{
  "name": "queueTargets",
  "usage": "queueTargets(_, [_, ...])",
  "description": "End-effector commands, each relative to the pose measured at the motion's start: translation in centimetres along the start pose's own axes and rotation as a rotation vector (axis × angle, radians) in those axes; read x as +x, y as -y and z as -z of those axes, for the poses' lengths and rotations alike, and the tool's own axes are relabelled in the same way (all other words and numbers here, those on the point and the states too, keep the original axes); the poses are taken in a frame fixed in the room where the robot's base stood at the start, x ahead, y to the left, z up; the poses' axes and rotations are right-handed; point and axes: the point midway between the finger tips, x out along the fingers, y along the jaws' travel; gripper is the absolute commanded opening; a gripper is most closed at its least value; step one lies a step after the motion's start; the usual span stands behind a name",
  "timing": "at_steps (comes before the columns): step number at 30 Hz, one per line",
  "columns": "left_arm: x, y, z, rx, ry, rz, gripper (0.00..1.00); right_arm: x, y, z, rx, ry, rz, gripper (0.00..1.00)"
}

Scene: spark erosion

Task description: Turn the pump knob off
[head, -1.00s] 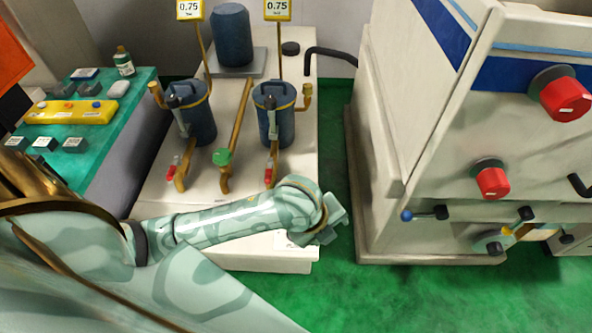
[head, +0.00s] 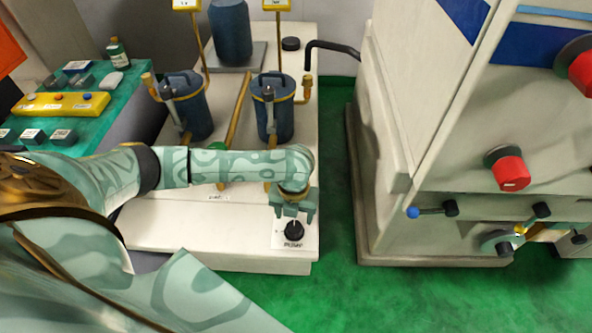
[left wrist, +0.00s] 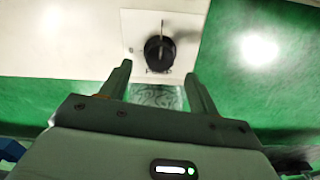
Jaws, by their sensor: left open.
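The pump knob (head: 294,230) is a black round knob on a white plate at the front right corner of the pale pump unit (head: 170,230). The knob also shows in the left wrist view (left wrist: 159,50), with a pale pointer line along the picture's vertical and lettering beside it. My left gripper (head: 293,212) is just behind the knob in the head view. In the left wrist view its two fingers (left wrist: 158,82) are open and empty, apart from the knob, which lies beyond the fingertips. My right gripper is not in view.
Two dark filter canisters (head: 272,110) with brass pipes stand on the unit. A large white machine (head: 400,150) with red knobs (head: 508,172) and levers stands to the right. Green floor (head: 335,210) lies between. A green table (head: 115,100) with small items is at left.

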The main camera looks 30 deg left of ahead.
Motion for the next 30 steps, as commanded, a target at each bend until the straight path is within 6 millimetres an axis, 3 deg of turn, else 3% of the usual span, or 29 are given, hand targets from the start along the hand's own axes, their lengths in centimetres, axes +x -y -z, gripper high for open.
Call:
queueTargets(1, [1.7,-0.1,0.1,-0.002,-0.004,-0.003,0.61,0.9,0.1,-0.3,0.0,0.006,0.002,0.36])
queueTargets(7, [4.6,0.0,0.0,-0.001,-0.002,0.0,0.61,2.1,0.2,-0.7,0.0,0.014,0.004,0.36])
queueTargets(19, [5.3,0.0,0.0,0.0,0.002,0.0,0.61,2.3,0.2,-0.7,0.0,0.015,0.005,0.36])
queueTargets(20, [5.3,0.0,0.0,0.0,0.002,0.0,0.58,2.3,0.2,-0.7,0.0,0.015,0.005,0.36])
queueTargets(24, [5.3,0.0,0.0,0.0,0.002,0.0,0.2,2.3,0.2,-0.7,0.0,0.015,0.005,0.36])
queueTargets(30, [5.2,0.0,0.0,-0.003,0.002,0.0,0.17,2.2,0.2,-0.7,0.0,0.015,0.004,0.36])
